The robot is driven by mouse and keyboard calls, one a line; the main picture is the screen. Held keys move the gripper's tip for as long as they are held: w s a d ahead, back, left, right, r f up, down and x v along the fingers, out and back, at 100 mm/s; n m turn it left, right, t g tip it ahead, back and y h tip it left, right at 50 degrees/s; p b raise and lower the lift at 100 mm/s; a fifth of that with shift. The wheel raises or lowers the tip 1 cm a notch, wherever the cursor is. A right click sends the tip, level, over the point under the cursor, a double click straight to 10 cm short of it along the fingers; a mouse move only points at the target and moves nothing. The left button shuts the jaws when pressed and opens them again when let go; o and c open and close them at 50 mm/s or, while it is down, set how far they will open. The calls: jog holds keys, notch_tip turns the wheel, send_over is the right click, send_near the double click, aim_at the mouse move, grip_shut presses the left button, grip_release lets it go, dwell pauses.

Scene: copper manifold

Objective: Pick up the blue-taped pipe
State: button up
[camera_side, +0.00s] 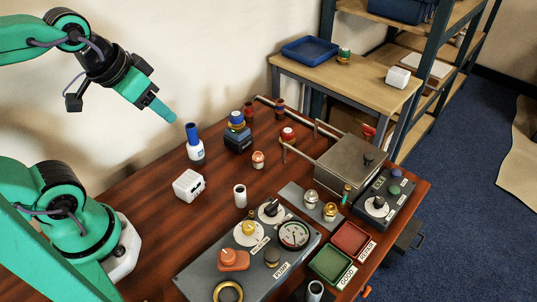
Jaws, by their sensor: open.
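My gripper (166,112) hangs in the air at the upper left, above the table and up and left of the small items, touching nothing. It counts as open, and nothing shows between its jaws. I cannot pick out a blue-taped pipe for certain. Two short reddish-brown upright pieces stand at the back edge, one on the left (248,112) and one on the right (280,107); their band colours are too small to tell. A dark block with a blue-topped brass piece (237,122) stands right of the bottle.
A white box (188,186) and a white tube (240,196) stand mid-table. A grey control panel (205,277), a metal box with long rods (345,168) and red (350,238) and green (332,264) trays fill the front and right. Bare wood (140,192) lies at left.

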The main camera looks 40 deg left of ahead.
jog(key=shift+w, duration=0.1)
jog(key=w+r+n+g, duration=0.1)
jog(key=w+r, duration=0.3)
jog(key=w, duration=0.7)
jog(key=n+g, duration=0.3)
jog(key=g, duration=0.2)
send_over(280, 101)
notch_tip(280, 101, down, 20)
jog(key=shift+r, duration=0.1)
jog(key=shift+w+f, duration=0.1)
jog(key=shift+f, duration=0.25)
jog(key=shift+f, duration=1.3)
